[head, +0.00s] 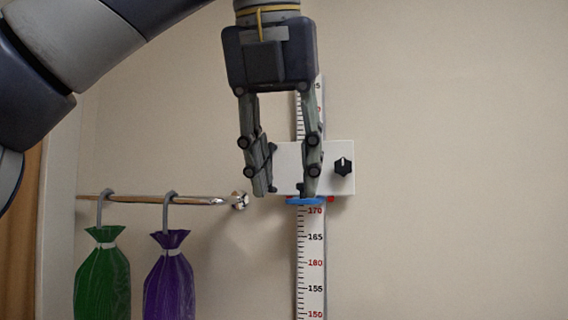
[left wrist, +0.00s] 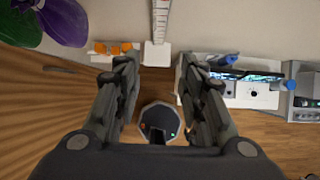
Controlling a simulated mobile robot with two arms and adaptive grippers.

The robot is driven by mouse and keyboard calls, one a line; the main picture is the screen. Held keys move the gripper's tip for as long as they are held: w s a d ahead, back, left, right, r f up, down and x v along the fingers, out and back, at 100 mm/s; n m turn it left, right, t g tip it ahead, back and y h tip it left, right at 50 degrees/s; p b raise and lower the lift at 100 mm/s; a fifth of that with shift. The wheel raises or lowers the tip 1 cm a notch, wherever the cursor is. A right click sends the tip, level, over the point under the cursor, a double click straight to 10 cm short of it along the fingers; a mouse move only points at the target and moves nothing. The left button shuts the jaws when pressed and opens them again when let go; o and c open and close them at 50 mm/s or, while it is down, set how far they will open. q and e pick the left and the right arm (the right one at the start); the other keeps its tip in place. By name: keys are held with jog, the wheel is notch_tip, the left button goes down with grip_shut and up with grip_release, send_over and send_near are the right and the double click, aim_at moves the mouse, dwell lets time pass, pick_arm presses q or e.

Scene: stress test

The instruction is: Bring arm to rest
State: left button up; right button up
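My left gripper (head: 283,185) hangs fingers-down in front of the wall in the head view. Its two fingers are apart with nothing between them. In the left wrist view the same gripper (left wrist: 160,75) also shows spread fingers with an empty gap. Behind it is a wall-mounted height scale (head: 311,265) with a white slider box (head: 343,180) and a black knob. The fingers overlap the box in the picture; whether they touch it I cannot tell. My right gripper is in neither view.
The wall to the right is bare. Below, in the left wrist view, are a round grey-topped object (left wrist: 160,118) and a white device with screens (left wrist: 245,92).

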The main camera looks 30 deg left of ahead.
pick_arm(q)
jog(key=shift+s, duration=0.2)
jog(key=shift+w, duration=0.1)
